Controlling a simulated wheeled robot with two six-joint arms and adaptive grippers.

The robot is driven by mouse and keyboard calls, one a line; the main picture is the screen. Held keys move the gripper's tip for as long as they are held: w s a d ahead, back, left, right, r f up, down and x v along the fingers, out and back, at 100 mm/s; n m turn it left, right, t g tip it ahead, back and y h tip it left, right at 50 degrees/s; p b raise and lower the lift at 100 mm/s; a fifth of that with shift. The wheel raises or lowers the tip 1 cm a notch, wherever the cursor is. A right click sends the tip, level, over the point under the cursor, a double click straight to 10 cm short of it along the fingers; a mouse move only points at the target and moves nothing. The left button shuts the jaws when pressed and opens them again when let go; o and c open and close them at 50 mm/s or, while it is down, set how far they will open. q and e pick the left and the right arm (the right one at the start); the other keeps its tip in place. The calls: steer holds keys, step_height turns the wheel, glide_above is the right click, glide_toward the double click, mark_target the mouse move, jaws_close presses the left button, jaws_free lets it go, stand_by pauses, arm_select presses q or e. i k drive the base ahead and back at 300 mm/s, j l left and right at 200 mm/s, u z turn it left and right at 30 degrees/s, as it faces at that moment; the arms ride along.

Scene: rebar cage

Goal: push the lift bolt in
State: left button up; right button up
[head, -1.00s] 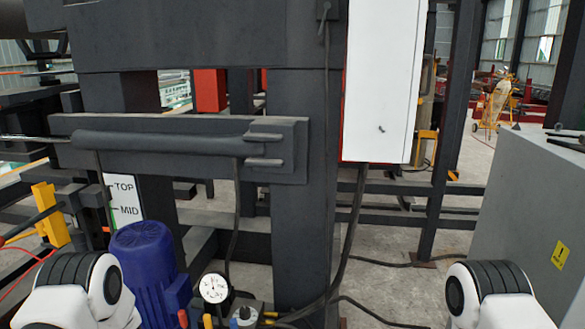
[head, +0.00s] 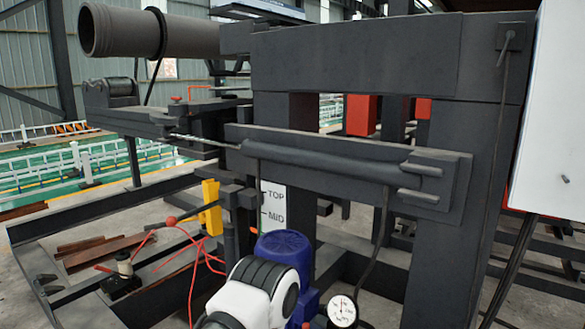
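A dark rod with a red knob (head: 171,221) at its left end reaches toward a yellow block (head: 211,208), left of the white TOP/MID plate (head: 273,207). I take this rod to be the lift bolt, but the view does not make that certain. How deep the rod sits is hard to tell. A white and black joint of my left arm shows at the bottom centre, in front of the blue motor (head: 284,250). Neither of my grippers is in view.
A dark horizontal cylinder (head: 320,160) is fixed across the heavy frame (head: 360,58). A pressure gauge (head: 342,310) sits beside the motor. Red cables (head: 193,270) hang below the yellow block. A small device with a red lever (head: 121,275) stands at lower left. A white cabinet (head: 548,120) is at right.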

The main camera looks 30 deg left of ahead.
mark_target(171, 221)
steer(key=u, duration=1.65)
steer(key=i+j, duration=0.7)
steer(key=j, duration=0.2)
steer(key=i+j+z, duration=0.1)
steer(key=i+j, duration=0.6)
steer(key=j, duration=0.25)
